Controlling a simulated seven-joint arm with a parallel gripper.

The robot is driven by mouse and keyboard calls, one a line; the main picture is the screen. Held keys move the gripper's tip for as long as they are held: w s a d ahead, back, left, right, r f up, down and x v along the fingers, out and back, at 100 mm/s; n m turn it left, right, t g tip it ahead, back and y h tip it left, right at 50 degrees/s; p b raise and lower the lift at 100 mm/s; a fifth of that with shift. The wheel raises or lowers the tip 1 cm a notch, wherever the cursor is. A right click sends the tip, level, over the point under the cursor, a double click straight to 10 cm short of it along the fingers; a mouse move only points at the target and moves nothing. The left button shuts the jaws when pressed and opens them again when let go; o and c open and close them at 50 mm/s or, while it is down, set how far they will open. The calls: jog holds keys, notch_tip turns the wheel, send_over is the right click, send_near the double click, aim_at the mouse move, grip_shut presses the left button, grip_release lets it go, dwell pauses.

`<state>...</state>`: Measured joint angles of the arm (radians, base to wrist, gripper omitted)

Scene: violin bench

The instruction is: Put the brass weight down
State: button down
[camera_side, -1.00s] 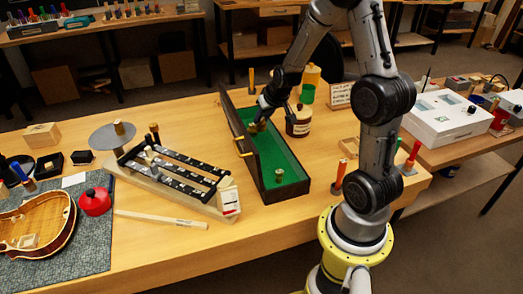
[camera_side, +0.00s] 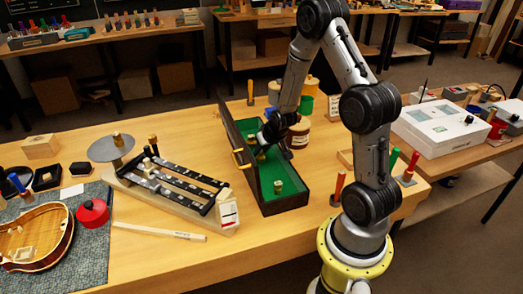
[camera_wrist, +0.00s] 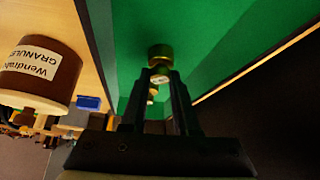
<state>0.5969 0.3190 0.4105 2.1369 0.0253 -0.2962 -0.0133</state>
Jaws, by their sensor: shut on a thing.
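My gripper (camera_side: 261,147) reaches down into the long green-lined case (camera_side: 292,203). It is shut on a small brass weight (camera_wrist: 160,57), which sits between the fingertips in the wrist view against the green lining. I cannot tell whether the weight touches the case floor. In the side view the held weight is small and partly hidden by the gripper. A second brass weight (camera_side: 278,186) stands on the green floor toward the case's near end. Another small brass-coloured thing (camera_wrist: 152,95) shows between the fingers in the wrist view.
The case has raised dark walls; its lid stands up on the left with brass fittings. A brown labelled jar (camera_side: 298,134) stands close on its right. A wooden rack with black rails (camera_side: 172,180) lies to the left. Green floor is free between gripper and near weight.

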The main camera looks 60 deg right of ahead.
jog(key=c, duration=0.7)
grip_release()
jog(key=shift+f, duration=0.15)
jog(key=shift+o, duration=0.2)
jog(key=shift+r, duration=0.35)
jog(key=v, duration=1.1)
jog(key=shift+s+r, duration=0.2)
jog(key=shift+r, duration=0.05)
jog(key=shift+a, duration=0.15)
